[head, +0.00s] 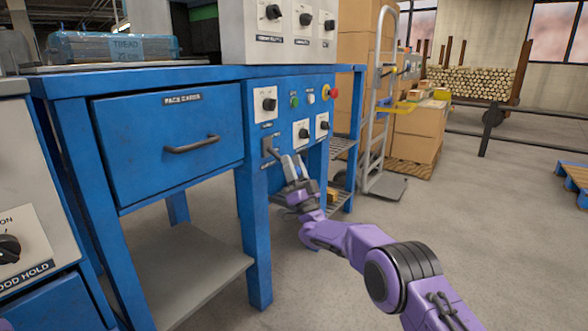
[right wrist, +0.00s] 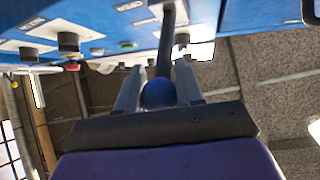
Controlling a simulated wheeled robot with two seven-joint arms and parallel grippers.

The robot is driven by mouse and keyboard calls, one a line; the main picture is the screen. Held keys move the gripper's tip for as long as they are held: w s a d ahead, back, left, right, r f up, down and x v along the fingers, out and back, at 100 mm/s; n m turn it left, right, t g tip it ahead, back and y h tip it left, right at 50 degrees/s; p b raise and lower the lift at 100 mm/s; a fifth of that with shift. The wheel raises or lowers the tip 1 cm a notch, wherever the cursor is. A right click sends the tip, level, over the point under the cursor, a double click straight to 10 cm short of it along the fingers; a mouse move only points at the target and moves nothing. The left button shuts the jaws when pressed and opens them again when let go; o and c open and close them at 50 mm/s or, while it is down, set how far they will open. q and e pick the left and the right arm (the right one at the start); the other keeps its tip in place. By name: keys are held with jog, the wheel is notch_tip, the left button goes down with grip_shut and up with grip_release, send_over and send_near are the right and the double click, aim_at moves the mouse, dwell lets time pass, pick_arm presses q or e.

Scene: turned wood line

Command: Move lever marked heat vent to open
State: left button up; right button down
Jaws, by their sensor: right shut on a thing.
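The lever (right wrist: 167,40) is a dark rod with a blue ball knob (right wrist: 158,94), on the blue front panel of the workbench. In the head view its plate (head: 268,146) sits low on that panel, below the knobs. My right gripper (head: 294,167) is at the lever, coming from the front right. In the right wrist view its two grey fingers (right wrist: 158,84) stand on either side of the lever, shut on it by the ball knob. The small labels near the lever are too blurred to read. My left gripper is not in view.
Rotary knobs (head: 302,132), a green button (head: 294,102) and a red button (head: 333,92) are on the same panel. A blue drawer (head: 165,140) is to the left. A hand truck (head: 378,110) and stacked boxes (head: 418,130) stand behind.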

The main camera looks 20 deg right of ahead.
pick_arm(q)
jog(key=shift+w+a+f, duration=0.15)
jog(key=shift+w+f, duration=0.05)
pick_arm(e)
jog(key=shift+f, duration=0.4)
jog(key=c, duration=0.8)
grip_release()
jog(key=shift+w, duration=0.1)
jog(key=shift+o, duration=0.2)
jog(key=shift+r, duration=0.1)
jog(key=p+v, duration=0.1)
jog(key=v, duration=0.2)
jog(key=shift+p, duration=0.3)
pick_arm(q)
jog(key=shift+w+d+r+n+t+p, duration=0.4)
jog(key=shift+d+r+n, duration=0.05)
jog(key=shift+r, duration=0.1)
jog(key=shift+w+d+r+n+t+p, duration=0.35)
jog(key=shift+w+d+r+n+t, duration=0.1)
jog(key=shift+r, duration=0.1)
pick_arm(e)
jog(key=v, duration=0.7)
jog(key=shift+s+f, duration=0.2)
jog(key=shift+s, duration=0.05)
